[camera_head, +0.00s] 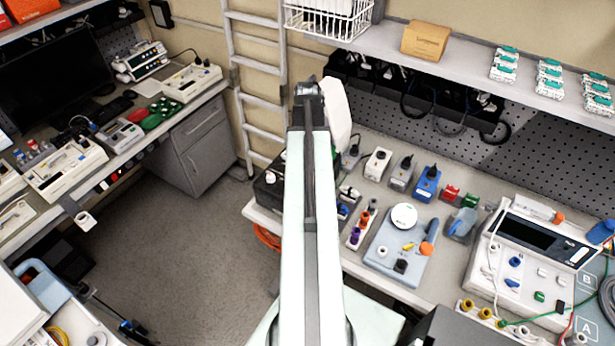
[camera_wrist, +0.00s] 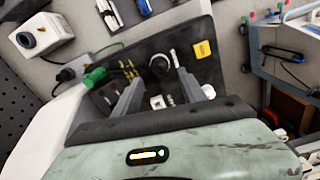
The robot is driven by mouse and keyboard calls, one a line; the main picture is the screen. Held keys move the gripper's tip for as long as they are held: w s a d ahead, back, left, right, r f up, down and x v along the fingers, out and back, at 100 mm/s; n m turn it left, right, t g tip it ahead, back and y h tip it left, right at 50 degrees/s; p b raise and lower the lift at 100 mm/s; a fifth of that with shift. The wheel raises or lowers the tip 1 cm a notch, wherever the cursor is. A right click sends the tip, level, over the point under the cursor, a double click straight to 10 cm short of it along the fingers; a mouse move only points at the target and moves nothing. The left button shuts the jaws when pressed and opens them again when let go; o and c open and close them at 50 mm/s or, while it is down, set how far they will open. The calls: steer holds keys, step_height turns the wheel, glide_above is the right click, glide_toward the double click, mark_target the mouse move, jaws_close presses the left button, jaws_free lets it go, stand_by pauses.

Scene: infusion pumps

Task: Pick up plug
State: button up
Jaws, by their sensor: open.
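My gripper (camera_wrist: 152,85) is open in the wrist view, its two grey fingers spread over a dark panel (camera_wrist: 208,72). I cannot tell which piece is the task's plug. In the head view my arm hides the gripper and part of the black case (camera_head: 268,190) beside it.
A white socket box (camera_wrist: 40,34) stands at upper left in the wrist view. In the head view, several socket boxes, including a blue one (camera_head: 427,185), and a blue-grey board (camera_head: 385,262) crowd the bench right of my arm. A ladder (camera_head: 258,90) stands behind. Floor (camera_head: 185,240) is open at left.

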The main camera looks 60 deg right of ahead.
step_height(320, 180, down, 6)
steer(key=b, duration=0.5)
steer(key=shift+r, duration=0.5)
jaws_close()
